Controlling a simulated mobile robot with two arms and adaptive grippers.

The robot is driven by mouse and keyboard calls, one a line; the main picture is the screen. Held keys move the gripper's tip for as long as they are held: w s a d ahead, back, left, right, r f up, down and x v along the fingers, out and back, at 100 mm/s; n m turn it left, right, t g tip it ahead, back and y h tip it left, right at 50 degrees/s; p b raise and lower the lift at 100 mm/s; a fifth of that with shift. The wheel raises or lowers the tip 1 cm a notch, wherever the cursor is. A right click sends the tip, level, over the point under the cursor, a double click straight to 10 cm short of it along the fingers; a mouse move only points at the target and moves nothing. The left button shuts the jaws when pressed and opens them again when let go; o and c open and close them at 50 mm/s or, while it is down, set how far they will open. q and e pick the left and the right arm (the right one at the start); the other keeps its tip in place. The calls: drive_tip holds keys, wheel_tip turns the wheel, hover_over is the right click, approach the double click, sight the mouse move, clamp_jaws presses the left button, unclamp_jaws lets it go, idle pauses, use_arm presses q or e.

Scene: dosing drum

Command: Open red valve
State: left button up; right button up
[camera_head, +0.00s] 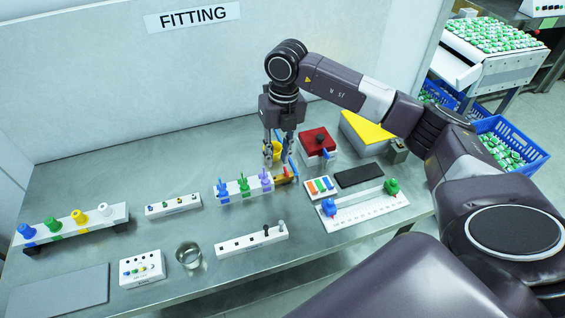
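My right gripper (279,160) points down over the middle of the table, its two fingers apart. A yellow part (277,152) shows between the fingers; I cannot tell whether they touch it. Just below the fingertips is a small brass-coloured fitting (284,178) with a reddish part, at the right end of a white rack. A blue lever-like piece (293,166) stands beside it. The fingers partly hide this area, so I cannot tell for certain which part is the red valve. A red box (318,137) with a black knob stands to the right. My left gripper is out of view.
The white rack (238,190) holds blue, green and purple pieces. A yellow-topped box (367,128), a black pad (359,175) and a white ruled plate (365,208) lie to the right.

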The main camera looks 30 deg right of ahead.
sight(287, 172)
drive_tip(key=d, duration=0.1)
drive_tip(key=d+h, duration=0.1)
drive_tip(key=d, duration=0.1)
drive_tip(key=shift+s+r+m, duration=0.1)
drive_tip(key=shift+r+m, duration=0.1)
drive_tip(key=shift+m, duration=0.1)
wheel_tip(287, 172, down, 6)
drive_tip(key=shift+s+r+p, duration=0.1)
drive_tip(key=shift+p, duration=0.95)
drive_tip(key=shift+a+f, duration=0.1)
drive_tip(key=shift+f, duration=0.7)
clamp_jaws()
